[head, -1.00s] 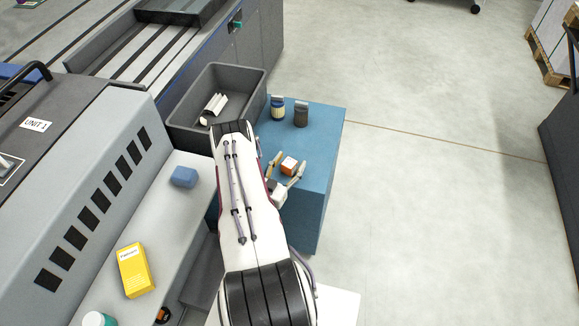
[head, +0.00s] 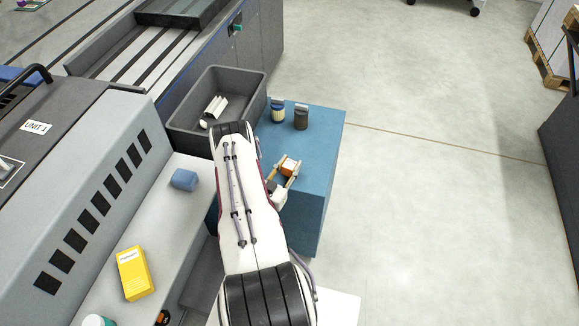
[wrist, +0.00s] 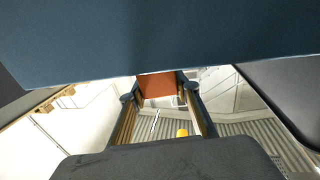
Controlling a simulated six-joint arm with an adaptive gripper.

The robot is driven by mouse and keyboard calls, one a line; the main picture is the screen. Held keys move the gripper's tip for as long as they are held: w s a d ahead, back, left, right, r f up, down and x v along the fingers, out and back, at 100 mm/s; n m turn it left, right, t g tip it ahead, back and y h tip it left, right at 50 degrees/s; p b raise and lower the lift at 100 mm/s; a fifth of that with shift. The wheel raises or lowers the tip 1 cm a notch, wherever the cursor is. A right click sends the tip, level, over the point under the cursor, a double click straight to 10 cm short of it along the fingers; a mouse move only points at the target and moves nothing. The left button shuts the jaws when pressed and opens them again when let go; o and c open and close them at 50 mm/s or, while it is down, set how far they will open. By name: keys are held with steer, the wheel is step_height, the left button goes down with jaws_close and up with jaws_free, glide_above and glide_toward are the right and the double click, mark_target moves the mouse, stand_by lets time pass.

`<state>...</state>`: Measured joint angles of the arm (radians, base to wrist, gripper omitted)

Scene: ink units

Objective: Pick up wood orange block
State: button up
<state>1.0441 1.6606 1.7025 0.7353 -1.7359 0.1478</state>
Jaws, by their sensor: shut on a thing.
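The orange block (head: 288,166) is on the blue stand (head: 330,140), near the middle of its top. It also shows in the wrist view (wrist: 158,86), between the fingers, with an orange-brown face. My gripper (head: 287,170) is shut on the block, with a finger on each side of it. In the wrist view the fingers (wrist: 158,98) press the block from left and right. I cannot tell whether the block touches the stand's top.
Two small jars (head: 301,117) (head: 278,111) stand at the back of the stand. A grey bin (head: 257,92) with white pieces (head: 215,108) is to the left. A blue block (head: 184,179) and a yellow box (head: 134,272) lie on the grey machine ledge.

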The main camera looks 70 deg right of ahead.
mark_target(289, 164)
steer(key=shift+r, duration=4.75)
